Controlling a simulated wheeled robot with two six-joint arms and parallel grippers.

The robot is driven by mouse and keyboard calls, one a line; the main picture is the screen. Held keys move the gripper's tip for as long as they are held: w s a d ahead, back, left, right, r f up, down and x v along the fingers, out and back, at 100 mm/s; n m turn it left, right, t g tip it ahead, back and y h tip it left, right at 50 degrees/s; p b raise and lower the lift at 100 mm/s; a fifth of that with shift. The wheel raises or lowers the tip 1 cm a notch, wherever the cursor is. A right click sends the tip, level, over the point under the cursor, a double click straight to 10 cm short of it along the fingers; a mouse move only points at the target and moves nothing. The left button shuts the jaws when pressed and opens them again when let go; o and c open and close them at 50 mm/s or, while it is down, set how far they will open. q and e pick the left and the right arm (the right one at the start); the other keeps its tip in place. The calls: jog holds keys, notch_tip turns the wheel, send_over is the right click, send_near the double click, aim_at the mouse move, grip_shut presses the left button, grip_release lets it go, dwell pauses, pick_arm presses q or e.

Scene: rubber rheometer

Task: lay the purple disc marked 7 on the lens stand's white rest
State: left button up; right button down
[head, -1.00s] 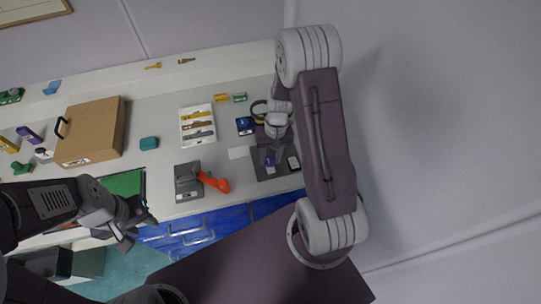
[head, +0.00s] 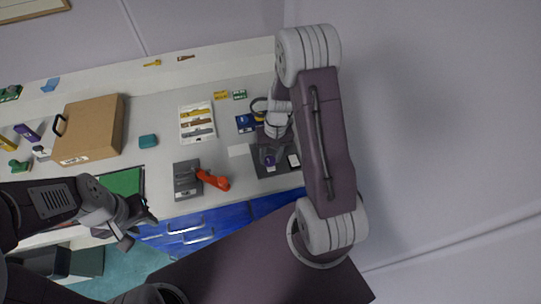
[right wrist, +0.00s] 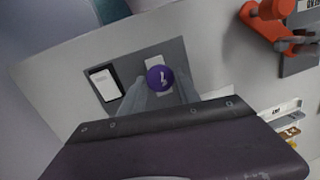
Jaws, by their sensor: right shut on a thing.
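The purple disc marked 7 (right wrist: 160,77) is between the fingers of my right gripper (right wrist: 160,88), which is shut on it. In the head view the disc (head: 269,160) shows small over a dark grey plate (head: 264,172). In the right wrist view a white pad (right wrist: 152,61) on that plate is partly hidden behind the disc, and a white, dark-edged piece (right wrist: 103,85) lies to its left. I cannot tell the disc's height above the plate. A dark ring with yellow (head: 258,106) stands near a blue block (head: 245,124), perhaps the lens stand. My left gripper (head: 142,228) looks open and empty.
A grey device with an orange-red handle (head: 214,180) stands left of the plate. A white tray with several coloured pieces (head: 197,123) lies behind it. A cardboard box (head: 91,130) and a small teal block (head: 148,141) are further left. A pale flat patch (head: 238,151) adjoins the plate.

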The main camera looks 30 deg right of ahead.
jog(key=c, duration=0.8)
grip_release()
notch_tip(320, 180, up, 9)
jog(key=d, duration=0.1)
jog(key=shift+w+d, duration=0.2)
jog(key=shift+w, duration=0.05)
